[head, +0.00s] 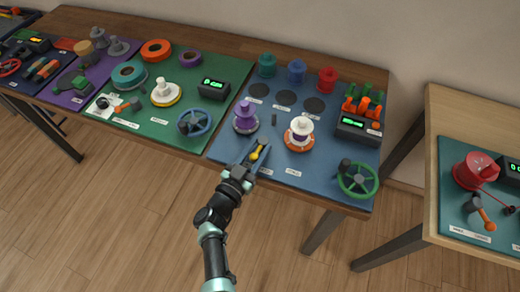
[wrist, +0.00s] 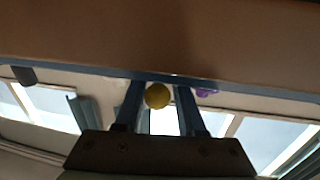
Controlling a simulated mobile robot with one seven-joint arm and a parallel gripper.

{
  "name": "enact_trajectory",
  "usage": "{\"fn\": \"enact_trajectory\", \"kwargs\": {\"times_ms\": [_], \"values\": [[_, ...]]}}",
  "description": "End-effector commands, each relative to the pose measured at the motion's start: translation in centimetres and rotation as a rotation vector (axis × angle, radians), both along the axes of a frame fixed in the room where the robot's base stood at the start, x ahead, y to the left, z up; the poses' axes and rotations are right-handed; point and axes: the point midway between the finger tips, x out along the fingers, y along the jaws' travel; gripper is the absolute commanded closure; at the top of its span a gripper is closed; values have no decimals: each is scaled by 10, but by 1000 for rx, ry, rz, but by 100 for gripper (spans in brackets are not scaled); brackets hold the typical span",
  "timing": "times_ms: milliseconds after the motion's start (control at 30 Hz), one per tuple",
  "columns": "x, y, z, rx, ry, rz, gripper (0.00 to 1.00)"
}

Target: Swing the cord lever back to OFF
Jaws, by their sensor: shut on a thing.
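The cord lever's yellow knob (head: 254,156) is at the front edge of the blue mat, left of the small white labels. My gripper (head: 257,152) has its two blue fingers on either side of the knob and is shut on it. In the wrist view the yellow knob (wrist: 158,96) sits between the fingertips (wrist: 158,92). The lever's shaft and base are mostly hidden by my fingers, and I cannot read the labels.
A purple spool (head: 245,119) stands behind my gripper. A white-topped spool on an orange base (head: 299,134) is to the right. A green handwheel (head: 357,180) is at the front right corner, and a blue handwheel (head: 194,123) is on the green mat to the left.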

Motion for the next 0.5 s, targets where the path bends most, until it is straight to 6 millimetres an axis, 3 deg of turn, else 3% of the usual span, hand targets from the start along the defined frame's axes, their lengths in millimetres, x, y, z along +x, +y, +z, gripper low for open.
{"fn": "enact_trajectory", "kwargs": {"times_ms": [33, 500], "values": [[1, 7, -5, 2, -2, -37, 100], [6, 13, -8, -1, 1, -350, 100]]}}
